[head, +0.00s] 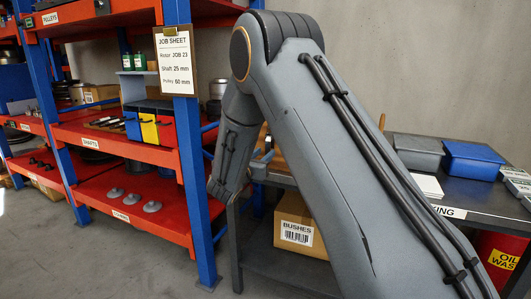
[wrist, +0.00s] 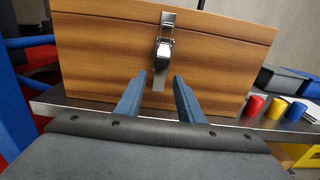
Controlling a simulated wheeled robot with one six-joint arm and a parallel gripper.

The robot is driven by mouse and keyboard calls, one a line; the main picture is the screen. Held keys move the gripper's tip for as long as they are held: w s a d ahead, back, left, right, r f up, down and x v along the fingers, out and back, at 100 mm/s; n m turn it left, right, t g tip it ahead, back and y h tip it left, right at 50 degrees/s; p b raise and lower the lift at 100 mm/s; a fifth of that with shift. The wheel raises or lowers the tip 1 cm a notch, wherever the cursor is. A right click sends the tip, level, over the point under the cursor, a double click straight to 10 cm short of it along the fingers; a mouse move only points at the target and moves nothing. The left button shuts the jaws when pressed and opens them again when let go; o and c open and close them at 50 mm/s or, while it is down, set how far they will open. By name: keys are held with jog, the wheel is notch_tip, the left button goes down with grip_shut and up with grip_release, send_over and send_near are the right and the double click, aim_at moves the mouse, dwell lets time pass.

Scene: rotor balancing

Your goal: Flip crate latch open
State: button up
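The wooden crate (wrist: 100,60) fills the upper middle of the wrist view and stands on the dark bench. Its metal latch (wrist: 162,55) is on the front face, with the upper part across the lid seam and the lever hanging down. My gripper (wrist: 158,80) is open in front of the crate, its two blue fingers apart on either side of the latch's lower end. I cannot tell whether the fingers touch the crate. In the head view my arm hides most of the crate and the gripper.
Red (wrist: 254,104), yellow and blue small cylinders stand right of the crate on the bench (wrist: 90,100). Grey and blue (head: 471,160) bins lie further right. A blue-posted shelf (head: 188,150) with a job sheet (head: 175,62) stands left. A bushes box (head: 297,233) sits under the bench.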

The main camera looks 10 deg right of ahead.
jog(key=shift+x, duration=1.1)
grip_shut()
jog(key=shift+a+r, duration=0.1)
jog(key=shift+a, duration=0.05)
